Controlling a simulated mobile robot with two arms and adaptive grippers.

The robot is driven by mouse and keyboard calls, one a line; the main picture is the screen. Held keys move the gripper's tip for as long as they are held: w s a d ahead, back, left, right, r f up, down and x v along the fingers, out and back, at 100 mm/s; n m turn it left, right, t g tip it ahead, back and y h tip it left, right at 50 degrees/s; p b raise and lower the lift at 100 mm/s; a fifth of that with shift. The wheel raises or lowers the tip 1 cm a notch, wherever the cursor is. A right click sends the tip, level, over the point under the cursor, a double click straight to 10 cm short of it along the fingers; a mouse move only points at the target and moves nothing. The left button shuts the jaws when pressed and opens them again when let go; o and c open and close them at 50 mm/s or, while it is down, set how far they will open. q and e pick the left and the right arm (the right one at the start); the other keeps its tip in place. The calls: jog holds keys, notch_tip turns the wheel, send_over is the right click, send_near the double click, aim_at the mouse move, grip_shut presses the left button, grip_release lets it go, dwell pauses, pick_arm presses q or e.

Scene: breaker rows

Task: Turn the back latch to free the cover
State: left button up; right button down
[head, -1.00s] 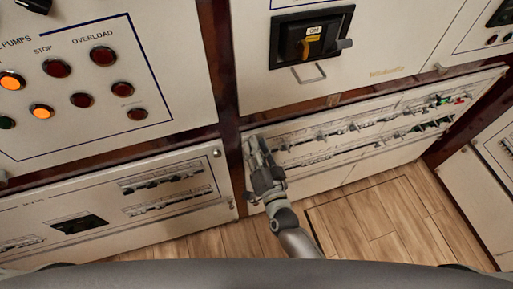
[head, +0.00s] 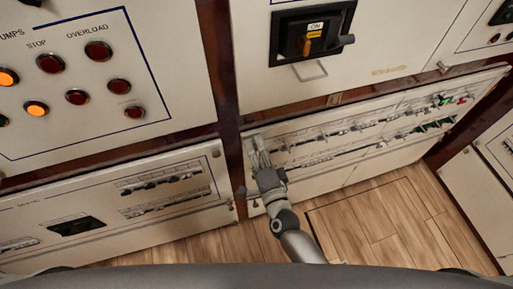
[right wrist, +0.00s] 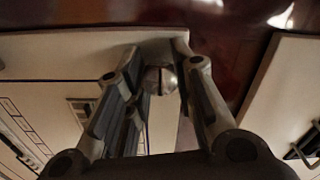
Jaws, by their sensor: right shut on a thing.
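The cover (head: 322,180) is the low, pale panel with rows of breakers, at the middle right of the head view. My right gripper (head: 256,147) is at its upper left corner. In the right wrist view a round, slotted metal latch (right wrist: 160,80) sits at the panel corner between the fingers of my right gripper (right wrist: 158,62), which is shut on it. The fingers hide the latch in the head view. The cover is in place in its dark frame. My left gripper is in neither view.
Another low panel (head: 100,245) with breaker rows stands to the left, past a dark red post (head: 222,100). Above are a panel with lit buttons (head: 37,109) and a black switch (head: 312,36) with a metal handle. The wooden floor (head: 380,215) is clear.

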jog(key=shift+f, duration=0.1)
dwell(0.3)
jog(key=c, duration=1.2)
grip_release()
jog(key=v, duration=1.2)
jog(key=s+d+f+n+g+h, duration=0.1)
jog(key=s+d+f+n+g, duration=0.15)
jog(key=f, duration=0.75)
jog(key=s+d+f+n+g, duration=0.2)
jog(key=d+f+n+g, duration=0.15)
jog(key=f, duration=0.55)
jog(key=s+d+f+n+g+h, duration=0.1)
jog(key=s+d+f+n+g, duration=0.15)
jog(key=f, duration=0.75)
jog(key=s+d+f+n+g+h, duration=0.1)
jog(key=s+d+f+n+g, duration=0.1)
jog(key=s, duration=0.5)
jog(key=s+d+f+n+g+h, duration=0.1)
jog(key=s+d+f+n+g, duration=0.1)
jog(key=s+d+f, duration=0.3)
jog(key=s+d+f+n+g+h, duration=0.1)
jog(key=s+d+f+n+g, duration=0.1)
jog(key=s+f, duration=0.5)
jog(key=shift+s+d+f+g+h, duration=0.1)
jog(key=shift+s+d+g+h, duration=0.05)
jog(key=shift+s+d+g, duration=0.4)
jog(key=shift+s+d+f+g+h, duration=0.15)
jog(key=shift+s+d+g, duration=0.15)
jog(key=shift+s+d, duration=0.45)
